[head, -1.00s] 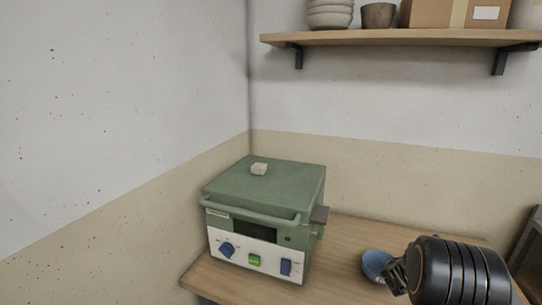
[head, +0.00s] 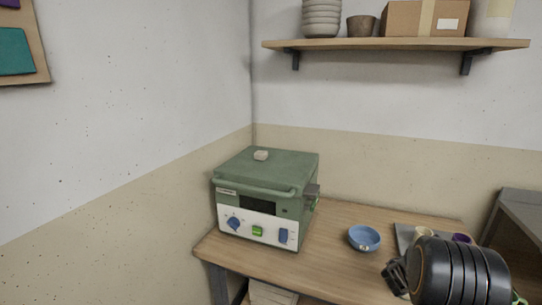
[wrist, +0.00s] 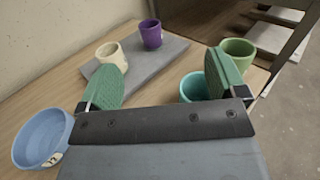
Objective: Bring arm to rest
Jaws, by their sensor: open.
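My gripper (wrist: 163,86) shows in the wrist view with its two green pads wide apart and nothing between them. In the head view my gripper (head: 393,278) is at the lower right, in front of the table, partly hidden by my own dark arm link. A blue bowl (head: 364,238) stands on the wooden table (head: 335,225), left of and beyond the gripper. The bowl also shows at the left of the wrist view (wrist: 40,138), marked 12. A grey slab (wrist: 150,68) bears a cream cup (wrist: 110,54) and a purple cup (wrist: 151,33).
A green kiln (head: 265,205) with a closed lid stands at the table's left. A teal cup (wrist: 194,86) and a green cup (wrist: 237,53) are near the right pad. A wall shelf (head: 390,44) holds bowls and a box. Table space between kiln and bowl is clear.

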